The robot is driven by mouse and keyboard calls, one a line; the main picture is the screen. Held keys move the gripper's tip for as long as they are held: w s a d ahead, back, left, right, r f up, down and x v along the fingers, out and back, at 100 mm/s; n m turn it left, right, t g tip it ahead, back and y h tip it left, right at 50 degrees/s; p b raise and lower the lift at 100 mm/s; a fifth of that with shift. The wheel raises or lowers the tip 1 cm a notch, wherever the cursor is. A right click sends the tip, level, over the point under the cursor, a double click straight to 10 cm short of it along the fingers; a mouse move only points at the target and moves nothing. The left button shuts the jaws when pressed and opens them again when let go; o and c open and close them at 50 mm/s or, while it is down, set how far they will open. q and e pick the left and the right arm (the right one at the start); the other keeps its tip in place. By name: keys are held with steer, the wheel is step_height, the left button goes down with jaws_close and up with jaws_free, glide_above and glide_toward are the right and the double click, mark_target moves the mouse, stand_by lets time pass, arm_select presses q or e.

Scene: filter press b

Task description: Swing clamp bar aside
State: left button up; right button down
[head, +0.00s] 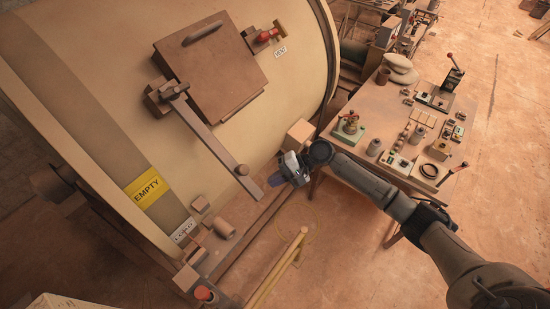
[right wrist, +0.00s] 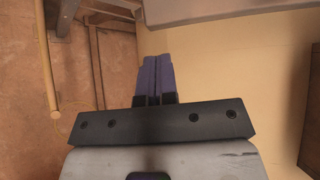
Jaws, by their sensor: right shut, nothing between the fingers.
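The clamp bar (head: 210,138) is a long grey-brown bar on the cream tank. It runs from its pivot block (head: 168,93) down and right, with a round knob (head: 241,170) near its free end. It lies clear of the square hatch door (head: 210,68), which looks closed. My right gripper (head: 275,180) is shut and empty, a little right of the bar's free end; I cannot tell whether they touch. In the right wrist view its dark fingers (right wrist: 158,75) are together, before the cream tank wall (right wrist: 235,75). My left gripper is not in view.
A yellow rail (head: 278,266) stands below the gripper. A table (head: 385,90) with several tools and devices is at the right. A red-handled valve (head: 267,36) sits right of the hatch. A yellow EMPTY label (head: 147,188) is on the tank. Floor at the lower right is open.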

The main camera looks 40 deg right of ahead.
steer(key=b+v, duration=0.3)
steer(key=v, duration=0.8)
steer(key=shift+w, duration=0.35)
steer(key=shift+d+f, duration=0.1)
